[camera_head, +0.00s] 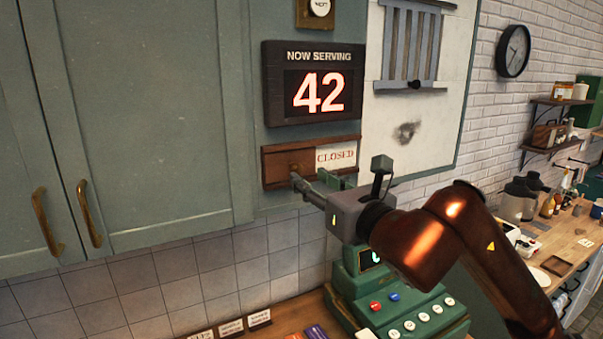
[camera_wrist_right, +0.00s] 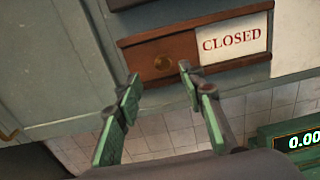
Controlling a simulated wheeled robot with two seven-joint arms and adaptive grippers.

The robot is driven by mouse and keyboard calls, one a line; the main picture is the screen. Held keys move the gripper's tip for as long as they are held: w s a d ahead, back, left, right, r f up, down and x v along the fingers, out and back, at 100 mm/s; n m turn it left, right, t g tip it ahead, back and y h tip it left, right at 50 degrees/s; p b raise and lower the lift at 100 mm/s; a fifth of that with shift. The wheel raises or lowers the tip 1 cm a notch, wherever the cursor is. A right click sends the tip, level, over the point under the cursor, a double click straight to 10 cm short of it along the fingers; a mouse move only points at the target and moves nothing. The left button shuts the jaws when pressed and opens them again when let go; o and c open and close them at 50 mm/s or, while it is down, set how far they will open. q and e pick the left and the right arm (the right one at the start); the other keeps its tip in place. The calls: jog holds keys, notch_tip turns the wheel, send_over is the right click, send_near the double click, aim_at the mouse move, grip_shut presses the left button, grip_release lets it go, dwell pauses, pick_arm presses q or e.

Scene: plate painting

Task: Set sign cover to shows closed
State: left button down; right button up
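The sign (camera_head: 336,157) hangs on the cabinet front under the number display, and its right part reads CLOSED in red on white. The brown wooden sign cover (camera_head: 275,166) is at the left of its frame, leaving the word in full view. My left gripper is not in view.
The "NOW SERVING 42" display (camera_head: 314,82) is just above the sign. A green cash register (camera_head: 395,300) stands on the counter below my right arm. Cabinet doors with brass handles (camera_head: 88,213) fill the left. A whitish board (camera_head: 425,125) is to the right.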

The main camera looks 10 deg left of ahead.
jog(key=v, duration=0.5)
jog(key=shift+s+d, duration=0.1)
jog(key=shift+s, duration=0.15)
